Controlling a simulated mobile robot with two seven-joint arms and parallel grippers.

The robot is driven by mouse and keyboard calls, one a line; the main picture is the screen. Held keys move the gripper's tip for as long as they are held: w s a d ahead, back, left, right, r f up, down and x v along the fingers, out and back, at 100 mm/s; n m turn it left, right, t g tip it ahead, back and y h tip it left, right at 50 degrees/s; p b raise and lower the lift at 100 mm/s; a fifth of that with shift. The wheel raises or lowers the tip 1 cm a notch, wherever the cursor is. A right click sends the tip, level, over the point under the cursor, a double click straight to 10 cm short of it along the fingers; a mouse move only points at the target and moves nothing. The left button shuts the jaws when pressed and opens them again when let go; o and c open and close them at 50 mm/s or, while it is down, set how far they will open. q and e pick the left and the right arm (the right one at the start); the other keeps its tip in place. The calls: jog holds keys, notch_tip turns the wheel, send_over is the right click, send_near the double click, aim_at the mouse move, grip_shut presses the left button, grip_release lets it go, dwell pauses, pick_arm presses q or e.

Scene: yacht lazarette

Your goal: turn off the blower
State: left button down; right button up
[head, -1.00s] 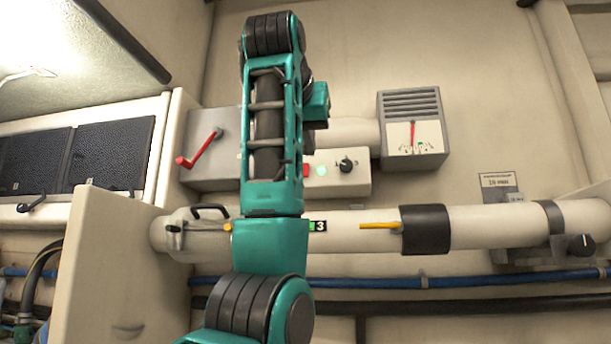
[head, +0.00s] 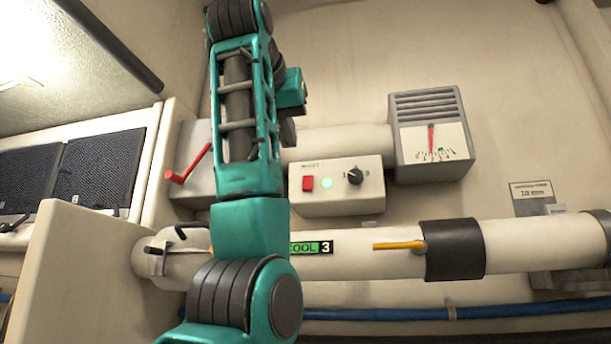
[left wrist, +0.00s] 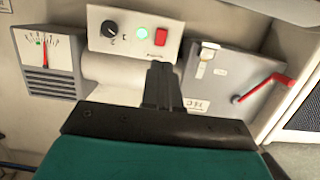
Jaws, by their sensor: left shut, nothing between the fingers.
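The blower's likely control box (head: 337,186) is a white panel on the wall. It carries a red rocker switch (head: 308,183), a lit green lamp (head: 327,183) and a black knob (head: 355,176). My left gripper (head: 288,132) is up and left of the box, partly hidden behind my teal arm. In the left wrist view its shut, empty fingers (left wrist: 161,68) point at the panel, with the tips just below the red switch (left wrist: 161,37) in the picture. Whether they touch it I cannot tell. The green lamp (left wrist: 142,34) is lit there too. My right gripper is not in view.
A grey gauge box (head: 432,135) with a red needle stands right of the panel. A red lever (head: 188,165) on a grey box is at left. A white pipe (head: 350,262) with a yellow handle (head: 398,245) runs below.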

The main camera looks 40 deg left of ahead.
pick_arm(q)
jog(key=p, duration=0.4)
send_near(308, 185)
jog(key=p+x, duration=0.6)
jog(key=p, duration=0.2)
jog(key=shift+w+a+f, duration=0.15)
jog(key=shift+w, duration=0.2)
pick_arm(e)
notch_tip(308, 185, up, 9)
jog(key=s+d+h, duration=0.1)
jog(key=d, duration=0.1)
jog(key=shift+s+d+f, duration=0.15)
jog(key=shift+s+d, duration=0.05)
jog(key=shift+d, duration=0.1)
